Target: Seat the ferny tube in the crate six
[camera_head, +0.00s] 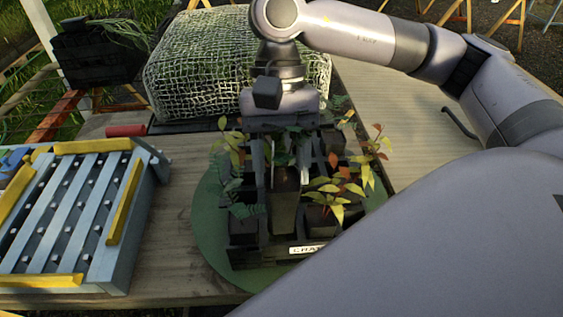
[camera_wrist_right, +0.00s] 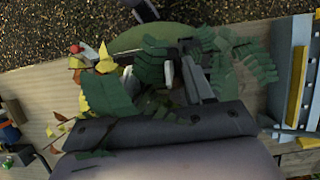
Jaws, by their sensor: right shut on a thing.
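The crate (camera_head: 307,250) is black and divided into cells, with a white label on its front reading "CRAT"; the rest of the label is hidden. My right gripper (camera_head: 284,158) points down over the middle of the crate, shut on a dark tapered tube (camera_head: 285,207). Green fern-like fronds (camera_wrist_right: 152,65) surround its fingers in the right wrist view. The tube looks upright, within or just in front of the crate's cells; I cannot tell how deep it sits. My left gripper is not in view.
Other tubes with yellow-orange leaves (camera_head: 330,190) and green leaves (camera_head: 240,209) stand in the crate. The crate is on a round green mat (camera_head: 210,225). A blue slatted rack (camera_head: 70,220) with yellow strips is left. A netted bale (camera_head: 200,65) stands behind.

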